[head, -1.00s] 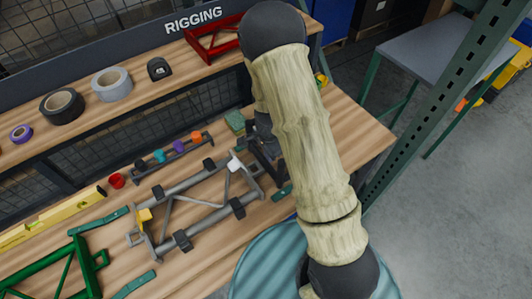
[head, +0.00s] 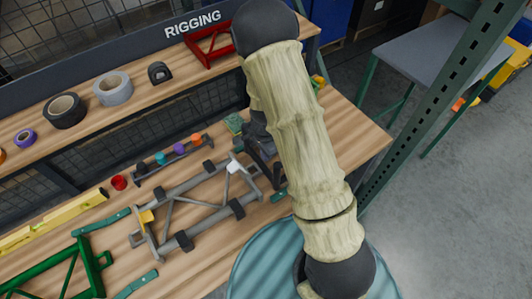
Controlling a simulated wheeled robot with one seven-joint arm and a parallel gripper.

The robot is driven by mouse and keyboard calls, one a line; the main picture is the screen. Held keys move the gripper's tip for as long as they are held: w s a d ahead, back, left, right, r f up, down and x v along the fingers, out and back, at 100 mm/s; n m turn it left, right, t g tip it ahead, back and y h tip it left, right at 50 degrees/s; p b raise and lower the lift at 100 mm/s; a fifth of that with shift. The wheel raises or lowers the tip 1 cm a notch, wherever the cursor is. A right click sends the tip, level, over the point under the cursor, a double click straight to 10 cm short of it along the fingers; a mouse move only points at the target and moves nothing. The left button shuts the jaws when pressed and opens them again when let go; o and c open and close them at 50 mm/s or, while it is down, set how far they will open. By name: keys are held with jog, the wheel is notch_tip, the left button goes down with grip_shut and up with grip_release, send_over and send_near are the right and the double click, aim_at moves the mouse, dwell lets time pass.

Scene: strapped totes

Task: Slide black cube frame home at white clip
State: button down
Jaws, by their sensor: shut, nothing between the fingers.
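The grey tube frame with black cubes (head: 204,219) lies on the wooden bench, running from lower left to upper right. Black cubes sit on both of its long tubes. The white clip (head: 236,166) is at the frame's upper right end, and a yellow clip (head: 146,216) is at its left end. I cannot tell how closely the frame meets the white clip. My gripper (head: 266,168) is low at the right end of the frame, beside the white clip, shut and holding nothing. It is dark and partly hidden by my arm; contact with the frame cannot be made out.
A green frame (head: 60,271) and a yellow level (head: 50,223) are at left. A shelf (head: 133,101) with tape rolls stands behind. A green post (head: 440,95) rises at right.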

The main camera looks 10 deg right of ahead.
notch_tip(320, 180, up, 7)
jog(key=p, duration=0.5)
jog(key=shift+r, duration=0.15)
jog(key=s+d+r+n+t, duration=0.1)
jog(key=s+d+r+n, duration=0.1)
jog(key=s+r+n, duration=0.4)
jog(key=s+d+r+n+t, duration=0.1)
jog(key=s+r+n, duration=0.5)
jog(key=r, duration=0.7)
jog(key=shift+d+r+n+t, duration=0.3)
jog(key=shift+d+n, duration=0.1)
jog(key=shift+n, duration=0.5)
